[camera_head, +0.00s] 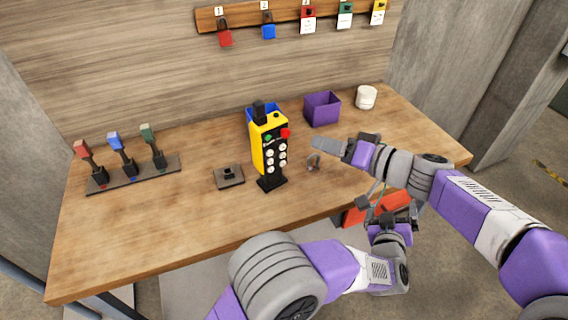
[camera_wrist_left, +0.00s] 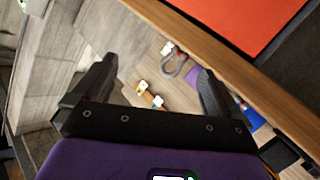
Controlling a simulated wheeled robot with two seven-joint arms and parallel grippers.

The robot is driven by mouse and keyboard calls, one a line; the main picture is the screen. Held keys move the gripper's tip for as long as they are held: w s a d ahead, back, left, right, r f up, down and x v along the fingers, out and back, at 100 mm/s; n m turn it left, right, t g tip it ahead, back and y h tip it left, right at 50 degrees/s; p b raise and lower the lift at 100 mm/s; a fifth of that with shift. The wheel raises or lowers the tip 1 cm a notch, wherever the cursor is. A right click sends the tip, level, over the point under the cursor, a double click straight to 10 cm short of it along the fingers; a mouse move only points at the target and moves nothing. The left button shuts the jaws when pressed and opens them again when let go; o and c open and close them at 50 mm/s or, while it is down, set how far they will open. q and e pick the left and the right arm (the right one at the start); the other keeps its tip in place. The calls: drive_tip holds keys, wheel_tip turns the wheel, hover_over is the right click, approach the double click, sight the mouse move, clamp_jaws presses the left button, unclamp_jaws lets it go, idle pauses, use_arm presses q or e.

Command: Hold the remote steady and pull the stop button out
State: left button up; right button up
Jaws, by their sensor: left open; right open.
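The yellow remote (camera_head: 257,150) stands upright in a black holder (camera_head: 271,184) on the table, with white buttons and a green one on its front. The red stop button (camera_head: 285,133) is at its upper right; I cannot tell if it is pressed in. My right gripper (camera_head: 326,148) is open and empty, to the right of the remote and apart from it. My left gripper (camera_head: 375,204) is open in front of the table's front edge, lower right of the remote. Its spread, empty fingers show in the left wrist view (camera_wrist_left: 155,85).
A purple bin (camera_head: 322,109) and white cup (camera_head: 366,97) stand behind my right gripper. A small metal object (camera_head: 314,162) lies below it. Several levers on a rail (camera_head: 135,174) are left. A dark block (camera_head: 229,177) sits beside the remote. An orange-red box (camera_head: 355,214) is by the front edge.

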sight(276, 155)
use_arm(q)
drive_tip(key=w+a+r+n+t+y, duration=0.1)
drive_tip(key=w+a+y, duration=0.1)
drive_tip(key=a, duration=0.2)
drive_tip(key=w+a+r+n+t+y, duration=0.1)
drive_tip(key=w+a+r+y, duration=0.1)
drive_tip(key=w+a, duration=0.1)
drive_tip(key=w+a+r+y, duration=0.1)
drive_tip(key=w+a+y, duration=0.1)
drive_tip(key=a, duration=0.2)
drive_tip(key=shift+w+a+r+n+t+y, duration=0.25)
drive_tip(key=shift+a+r+n+t+y, duration=0.1)
drive_tip(key=shift+r+n+t+y, duration=0.05)
drive_tip(key=w+a+r+n+y, duration=0.1)
drive_tip(key=a+y, duration=0.2)
drive_tip(key=a, duration=0.2)
drive_tip(key=w+a+r+n+g+y, duration=0.1)
drive_tip(key=a+y, duration=0.2)
drive_tip(key=a, duration=0.2)
drive_tip(key=a+r+n+y, duration=0.1)
drive_tip(key=a+y, duration=0.2)
drive_tip(key=a, duration=0.2)
drive_tip(key=shift+w+a+r+g, duration=0.15)
drive_tip(key=shift+w+r+g, duration=0.15)
drive_tip(key=shift+w+r, duration=0.1)
drive_tip(key=x, duration=0.7)
drive_tip(key=shift+w+a, duration=0.1)
drive_tip(key=shift+a, duration=0.1)
drive_tip(key=shift+c, duration=0.2)
drive_tip(key=c, duration=1.1)
